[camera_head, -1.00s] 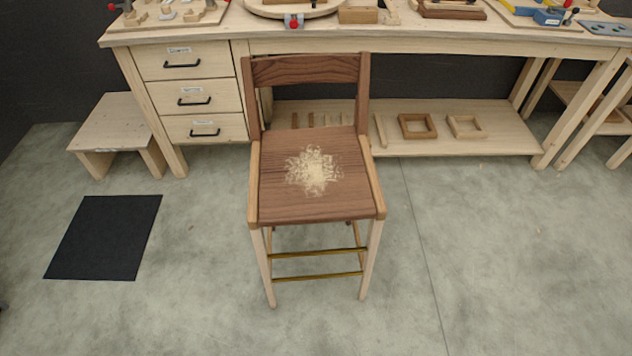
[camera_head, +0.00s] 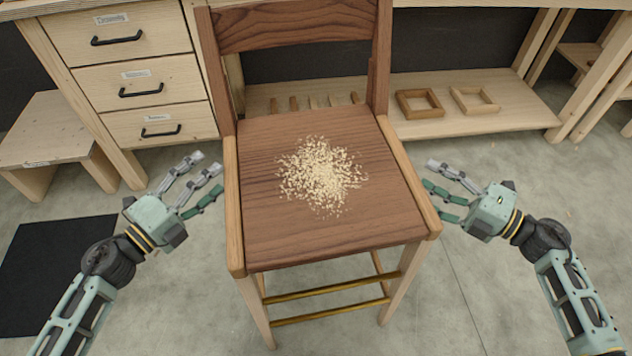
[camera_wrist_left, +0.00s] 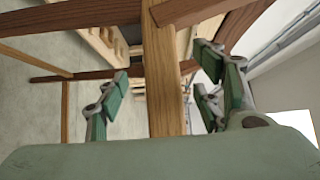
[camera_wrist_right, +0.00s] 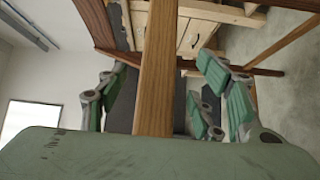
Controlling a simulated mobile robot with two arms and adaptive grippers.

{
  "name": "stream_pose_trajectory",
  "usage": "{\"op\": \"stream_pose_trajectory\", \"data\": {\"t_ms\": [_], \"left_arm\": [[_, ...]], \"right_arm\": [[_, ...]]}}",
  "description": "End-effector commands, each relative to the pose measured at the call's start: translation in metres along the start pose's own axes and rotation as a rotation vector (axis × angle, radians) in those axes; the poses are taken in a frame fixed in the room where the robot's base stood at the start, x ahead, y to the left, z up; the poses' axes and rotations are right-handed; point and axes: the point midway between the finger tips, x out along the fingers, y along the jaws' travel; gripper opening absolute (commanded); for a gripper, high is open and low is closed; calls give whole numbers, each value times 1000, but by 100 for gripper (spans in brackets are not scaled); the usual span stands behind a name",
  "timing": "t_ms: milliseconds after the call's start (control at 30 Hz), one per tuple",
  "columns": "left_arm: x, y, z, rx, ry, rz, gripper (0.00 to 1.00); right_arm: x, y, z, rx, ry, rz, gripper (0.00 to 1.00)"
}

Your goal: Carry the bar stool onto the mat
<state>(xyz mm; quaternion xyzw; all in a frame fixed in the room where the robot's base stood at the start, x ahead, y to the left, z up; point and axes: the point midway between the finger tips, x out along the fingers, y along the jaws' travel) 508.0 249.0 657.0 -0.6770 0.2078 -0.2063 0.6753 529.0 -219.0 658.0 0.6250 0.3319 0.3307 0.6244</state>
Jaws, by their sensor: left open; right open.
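The bar stool (camera_head: 275,225) stands upright on the floor in the middle of the head view, with a dark wood seat, lighter side rails and brass foot bars. The black mat (camera_head: 45,270) lies flat at the left, partly behind my left arm. My left gripper (camera_head: 208,182) is open beside the seat's left rail; in the left wrist view the rail (camera_wrist_left: 163,80) runs between its fingers. My right gripper (camera_head: 440,190) is open beside the right rail; in the right wrist view that rail (camera_wrist_right: 156,75) lies between its fingers. Whether either touches is unclear.
Pale shavings (camera_head: 320,175) lie on the stool's seat. A workbench with drawers (camera_head: 130,75) stands close behind the stool, with wooden frames (camera_head: 420,103) on its lower shelf. A low wooden stool (camera_head: 50,140) stands at the left. Floor to the right is clear.

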Motion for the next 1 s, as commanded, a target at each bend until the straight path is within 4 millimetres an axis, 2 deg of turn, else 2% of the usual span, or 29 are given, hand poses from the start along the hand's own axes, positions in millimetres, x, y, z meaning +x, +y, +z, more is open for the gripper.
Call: {"op": "stream_pose_trajectory", "data": {"t_ms": [367,467,800,1000], "left_arm": [[3,-2,0,4,1,-2,61],[13,-2,0,5,2,-3,61],[63,-2,0,4,1,-2,61],[77,-1,0,3,-1,-1,61]], "right_arm": [[3,1,0,-3,3,1,61],[13,2,0,-3,2,3,61],[63,2,0,-1,1,3,61],[77,1,0,-1,1,1,61]]}}
